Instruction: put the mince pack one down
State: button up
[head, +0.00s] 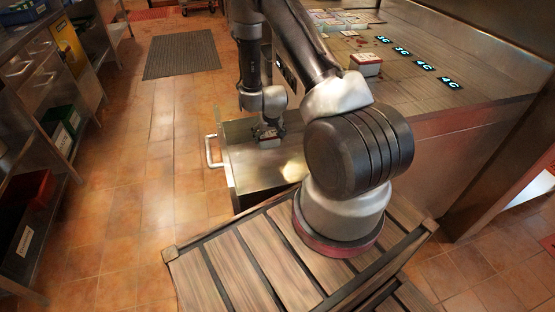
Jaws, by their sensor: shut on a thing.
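My gripper (267,134) points down over an open steel drawer or bin (250,178) with a pale handle. It is shut on a small pack (270,144), taken to be the mince pack. Only a little of the pack shows, pale with a dark or reddish part, below the fingers. I cannot tell whether the pack touches the steel surface beneath it. My arm hides part of the drawer's right side.
The steel counter (440,105) on the right carries a white and red box (366,65), several glowing labels (415,63) and several packs (338,20) at the back. Shelving (40,120) stands left. Tiled floor (150,150) lies clear between, with a dark mat (182,53).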

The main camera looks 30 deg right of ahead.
notch_tip(320, 180, down, 8)
jog(key=shift+r, duration=0.1)
dwell(0.4)
jog(key=o, duration=1.1)
jog(key=shift+o, duration=0.2)
